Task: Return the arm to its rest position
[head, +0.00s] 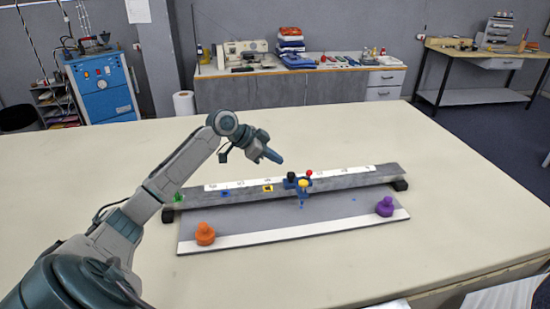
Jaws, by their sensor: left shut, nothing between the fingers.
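My left arm comes in from the lower left and bends at its elbow. My left gripper (273,156) is shut and empty, raised above the table behind the left part of the grey rail (225,196). It appears apart from everything on the table. My right gripper is not in view.
The cream cloth table (400,140) is mostly clear. The rail carries a white numbered strip, coloured marks and a blue carriage (303,187) with small knobs. A grey board (270,228) in front holds an orange knob (205,233) and a purple knob (384,206).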

